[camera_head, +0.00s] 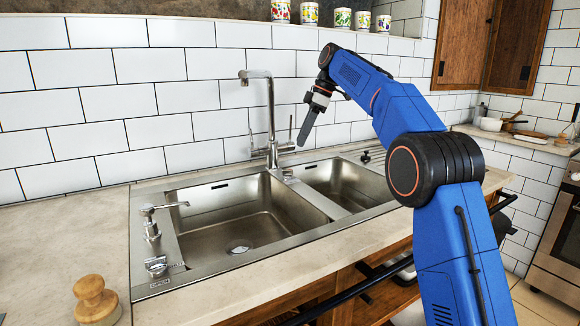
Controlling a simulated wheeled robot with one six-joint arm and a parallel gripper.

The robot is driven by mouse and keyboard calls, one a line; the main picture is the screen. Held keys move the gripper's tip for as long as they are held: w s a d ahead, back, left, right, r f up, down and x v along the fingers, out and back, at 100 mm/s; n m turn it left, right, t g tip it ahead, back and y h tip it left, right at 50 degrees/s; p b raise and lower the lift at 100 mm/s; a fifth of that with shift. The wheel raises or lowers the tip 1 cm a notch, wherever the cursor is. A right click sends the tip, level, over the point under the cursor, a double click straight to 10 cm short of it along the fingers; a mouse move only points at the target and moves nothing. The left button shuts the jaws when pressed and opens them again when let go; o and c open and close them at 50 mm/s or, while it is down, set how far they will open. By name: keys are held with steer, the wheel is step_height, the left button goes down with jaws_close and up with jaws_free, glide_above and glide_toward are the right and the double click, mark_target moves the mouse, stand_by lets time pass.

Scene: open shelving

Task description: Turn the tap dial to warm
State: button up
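The chrome tap (270,115) stands behind the steel sink, with a tall neck and a spout pointing left. A thin upright lever (290,130) rises at the right of its base. I cannot make out any warm or cold marks on the tap.
The sink (180,245) has two empty basins. A soap dispenser (152,222) stands at its left edge, and a wooden-topped object (96,298) is on the counter in front. Several patterned cups (342,18) line the ledge above. White tiles (100,105) close off the back.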

mark_target(287, 174)
steer(key=x, duration=1.1)
steer(key=shift+f, duration=0.1)
jaws_close()
